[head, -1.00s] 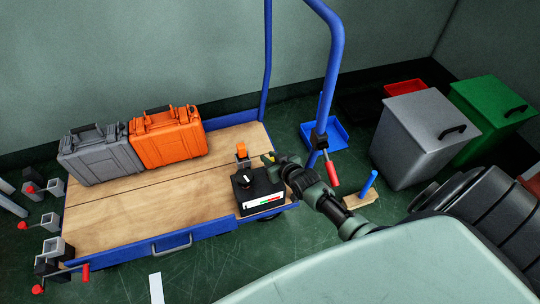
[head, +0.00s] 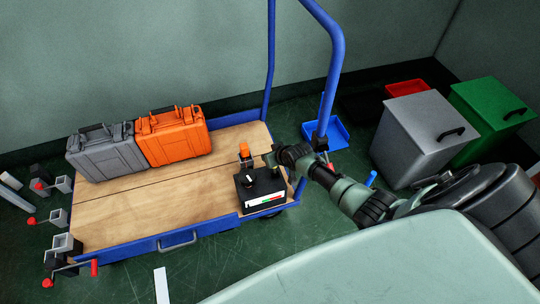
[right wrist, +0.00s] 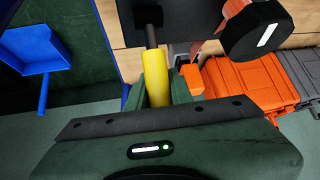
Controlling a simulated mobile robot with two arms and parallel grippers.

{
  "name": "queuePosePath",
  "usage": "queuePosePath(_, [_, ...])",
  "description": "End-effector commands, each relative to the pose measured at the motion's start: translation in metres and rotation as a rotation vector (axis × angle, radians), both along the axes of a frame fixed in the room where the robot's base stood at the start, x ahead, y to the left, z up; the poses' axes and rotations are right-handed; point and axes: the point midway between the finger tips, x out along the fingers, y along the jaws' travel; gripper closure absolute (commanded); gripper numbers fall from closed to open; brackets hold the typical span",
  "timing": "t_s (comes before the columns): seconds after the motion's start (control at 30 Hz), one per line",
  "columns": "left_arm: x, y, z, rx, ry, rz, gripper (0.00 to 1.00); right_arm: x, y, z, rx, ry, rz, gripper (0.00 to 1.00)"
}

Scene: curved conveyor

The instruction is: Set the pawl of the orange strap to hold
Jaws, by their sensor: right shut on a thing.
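My right gripper (head: 270,158) is at the black box on the right end of the cart. In the right wrist view its fingers (right wrist: 157,92) are closed around a yellow handle (right wrist: 154,66), which sits on a dark rod running to the black box. A small orange block (right wrist: 191,80), which may be the pawl, stands just right of the handle, apart from the fingers. A thin orange strip, perhaps the strap, shows above it. In the head view an orange piece (head: 244,150) stands behind the black box (head: 252,182). The pawl's setting cannot be made out. My left gripper is out of view.
An orange case (head: 173,140) and a grey case (head: 103,155) stand on the cart's wooden deck (head: 150,200). The deck's front middle is clear. The cart's blue upright (head: 328,100) rises close beside my right arm. Grey (head: 415,135) and green (head: 490,118) bins stand right.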

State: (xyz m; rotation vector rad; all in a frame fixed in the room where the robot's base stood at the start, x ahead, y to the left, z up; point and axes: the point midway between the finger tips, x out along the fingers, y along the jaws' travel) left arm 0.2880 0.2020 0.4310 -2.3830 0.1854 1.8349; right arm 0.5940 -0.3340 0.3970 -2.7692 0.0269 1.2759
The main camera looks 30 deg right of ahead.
Motion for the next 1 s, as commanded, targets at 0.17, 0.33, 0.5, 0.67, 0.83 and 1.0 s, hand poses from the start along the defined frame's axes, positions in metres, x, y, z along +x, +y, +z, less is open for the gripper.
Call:
queuePosePath(0.17, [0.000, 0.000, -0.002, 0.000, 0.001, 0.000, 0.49, 0.000, 0.000, -0.001, 0.002, 0.009, -0.001, 1.00])
queuePosePath(0.33, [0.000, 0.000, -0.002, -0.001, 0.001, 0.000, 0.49, 0.000, 0.000, -0.001, 0.002, 0.008, -0.001, 1.00])
queuePosePath(0.5, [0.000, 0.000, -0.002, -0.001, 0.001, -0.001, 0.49, 0.000, -0.001, -0.001, 0.002, 0.008, -0.001, 0.57])
queuePosePath(0.67, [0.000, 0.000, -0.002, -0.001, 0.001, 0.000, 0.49, 0.000, 0.000, 0.000, 0.002, 0.007, -0.001, 0.57])
queuePosePath(0.83, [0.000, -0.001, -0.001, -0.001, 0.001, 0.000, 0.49, 0.000, 0.000, 0.000, 0.001, 0.007, 0.000, 0.57])
queuePosePath(1.0, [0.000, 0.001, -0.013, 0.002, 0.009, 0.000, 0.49, -0.004, -0.001, 0.007, 0.002, 0.007, 0.000, 0.57])
